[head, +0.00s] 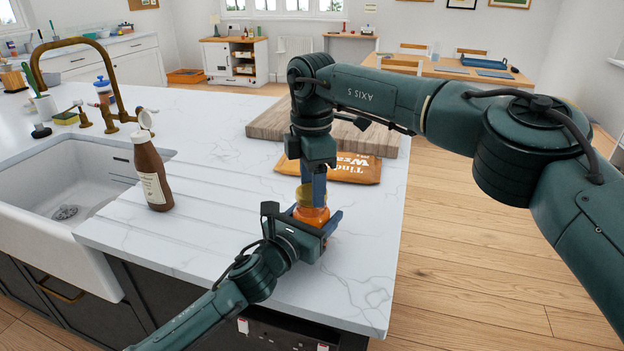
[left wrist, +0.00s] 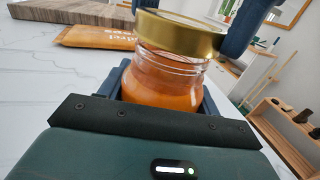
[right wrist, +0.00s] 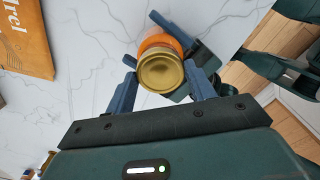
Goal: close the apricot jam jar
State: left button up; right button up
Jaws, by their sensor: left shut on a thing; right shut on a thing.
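The apricot jam jar (head: 310,214) is glass with orange jam and stands upright near the front edge of the worktop. Its gold lid (left wrist: 182,33) sits on the mouth, with clear glass showing just below it in the left wrist view. I cannot tell whether it is screwed tight. My left gripper (head: 303,218) is shut around the jar body low down. My right gripper (head: 312,190) comes from above and is shut on the lid, with one blue finger at each side. The lid also shows between those fingers in the right wrist view (right wrist: 160,72).
An orange packet (head: 345,168) lies behind the jar, in front of a wooden board (head: 270,124). A brown bottle (head: 150,175) with its cap open stands left, beside the sink (head: 45,220). The worktop between bottle and jar is clear.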

jog(key=shift+f, duration=0.6)
pick_arm(q)
grip_shut()
pick_arm(e)
jog(key=m, duration=0.5)
jog(key=shift+m, duration=0.4)
jog(key=m, duration=0.4)
jog(key=o, duration=0.9)
jog(key=shift+o, duration=0.2)
jog(key=shift+r, duration=2.3)
